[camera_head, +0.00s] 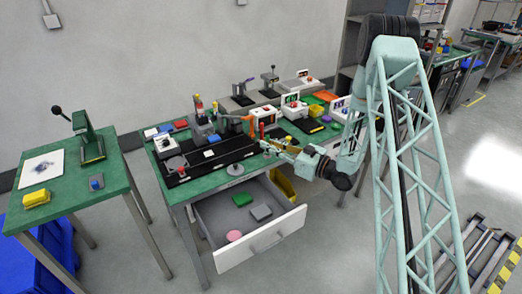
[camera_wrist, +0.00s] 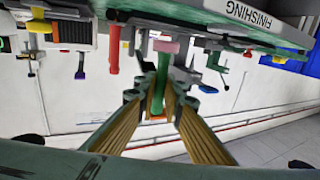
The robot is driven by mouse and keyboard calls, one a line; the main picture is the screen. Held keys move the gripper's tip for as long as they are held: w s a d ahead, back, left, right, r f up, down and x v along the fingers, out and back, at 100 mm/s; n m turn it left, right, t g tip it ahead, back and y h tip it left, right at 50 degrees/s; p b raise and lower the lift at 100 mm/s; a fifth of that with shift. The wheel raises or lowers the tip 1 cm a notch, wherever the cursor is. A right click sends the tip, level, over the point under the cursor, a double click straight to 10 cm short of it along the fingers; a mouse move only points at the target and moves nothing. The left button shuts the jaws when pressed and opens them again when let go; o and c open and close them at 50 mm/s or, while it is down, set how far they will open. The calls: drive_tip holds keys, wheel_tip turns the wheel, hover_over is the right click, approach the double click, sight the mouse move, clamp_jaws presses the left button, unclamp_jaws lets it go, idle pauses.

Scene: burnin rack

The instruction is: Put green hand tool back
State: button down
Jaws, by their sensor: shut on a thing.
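The green hand tool (camera_wrist: 161,84) shows in the wrist view as a green upright shaft. My gripper (camera_wrist: 160,112) is shut on it, with one finger on each side. A pinkish piece (camera_wrist: 165,46) appears at the shaft's far end; I cannot tell whether it belongs to the tool. In the head view my gripper (camera_head: 276,147) is at the front edge of the green workbench (camera_head: 230,184), above the open drawer (camera_head: 262,238). The tool is too small to make out there. A red tool (camera_wrist: 113,50) stands beside it in the wrist view, apart from my fingers.
Fixtures crowd the bench, including a white box (camera_head: 262,116) with a red front. A side table (camera_head: 110,178) stands left, with floor between.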

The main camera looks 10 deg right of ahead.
drive_tip(key=shift+x, duration=1.85)
drive_tip(key=shift+w+d+f, duration=0.1)
drive_tip(key=shift+d+f, duration=0.1)
drive_tip(key=shift+f, duration=0.05)
drive_tip(key=shift+f+b, duration=0.7)
drive_tip(key=shift+f, duration=1)
drive_tip(key=shift+f, duration=0.15)
drive_tip(key=c, duration=2.7)
unclamp_jaws()
drive_tip(key=shift+c, duration=0.2)
drive_tip(key=shift+d+r, duration=0.1)
drive_tip(key=shift+r, duration=0.1)
drive_tip(key=p+v, duration=0.1)
drive_tip(key=v, duration=1)
drive_tip(key=shift+s+d, duration=0.2)
drive_tip(key=shift+s, duration=0.15)
